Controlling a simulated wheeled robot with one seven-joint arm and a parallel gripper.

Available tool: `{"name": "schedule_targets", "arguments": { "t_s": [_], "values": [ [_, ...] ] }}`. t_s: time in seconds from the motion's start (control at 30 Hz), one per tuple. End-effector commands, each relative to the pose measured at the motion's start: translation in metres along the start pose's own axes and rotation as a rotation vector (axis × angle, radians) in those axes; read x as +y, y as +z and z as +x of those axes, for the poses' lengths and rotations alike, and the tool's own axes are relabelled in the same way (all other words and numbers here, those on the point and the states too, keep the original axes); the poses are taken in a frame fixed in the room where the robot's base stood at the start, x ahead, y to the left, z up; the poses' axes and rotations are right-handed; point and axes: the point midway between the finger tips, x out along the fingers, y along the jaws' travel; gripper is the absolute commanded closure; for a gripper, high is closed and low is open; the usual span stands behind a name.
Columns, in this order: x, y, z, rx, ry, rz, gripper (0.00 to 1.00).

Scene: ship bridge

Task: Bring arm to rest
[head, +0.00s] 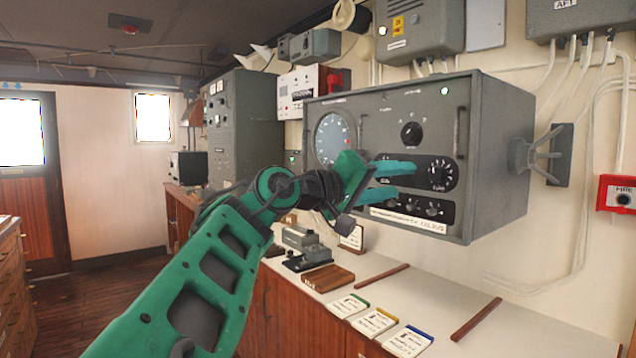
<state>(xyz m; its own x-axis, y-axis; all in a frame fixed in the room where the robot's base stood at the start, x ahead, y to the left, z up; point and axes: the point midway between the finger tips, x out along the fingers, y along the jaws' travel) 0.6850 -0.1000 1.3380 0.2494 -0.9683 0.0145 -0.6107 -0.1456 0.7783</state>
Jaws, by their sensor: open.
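My green arm reaches up from the lower left over the counter in the head view. My gripper (414,180) is open, with its two teal fingers apart and nothing seen between them. The fingers point right at the front of a grey radio set (490,150) fixed to the wall. They overlap the panel just left of its lower dial (438,174); I cannot tell whether they touch it. Part of the panel and of the round screen (332,136) is hidden behind my gripper.
Below is a white counter (545,335) with several label cards (375,322), two brown rails (476,318), a wooden block (327,278) and a small grey device (306,246). A red fire box (618,195) is at right. The wooden floor (95,300) at left is open.

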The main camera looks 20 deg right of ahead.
Motion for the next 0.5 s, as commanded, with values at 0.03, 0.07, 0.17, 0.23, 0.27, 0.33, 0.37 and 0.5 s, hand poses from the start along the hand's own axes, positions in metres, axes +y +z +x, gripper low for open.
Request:
{"name": "schedule_targets", "arguments": {
  "t_s": [0.03, 0.07, 0.17, 0.23, 0.27, 0.33, 0.37, 0.5],
  "values": [
    [0.0001, -0.0004, -0.0042, 0.001, 0.0, 0.0, 0.55],
    [0.0, -0.0003, -0.0057, 0.001, 0.0, 0.0, 0.55],
    [-0.0001, 0.0001, -0.0085, -0.001, -0.001, 0.0, 0.55],
    [-0.0002, 0.0002, -0.0089, -0.001, -0.001, 0.0, 0.55],
    [-0.0002, 0.0002, -0.0089, -0.001, -0.001, 0.0, 0.55],
    [-0.0001, 0.0001, -0.0088, -0.001, -0.001, 0.001, 0.55],
    [-0.0001, 0.0001, -0.0088, -0.001, -0.001, 0.001, 0.55],
    [0.004, 0.0014, -0.0047, -0.008, 0.0, 0.003, 0.55]
  ]
}}
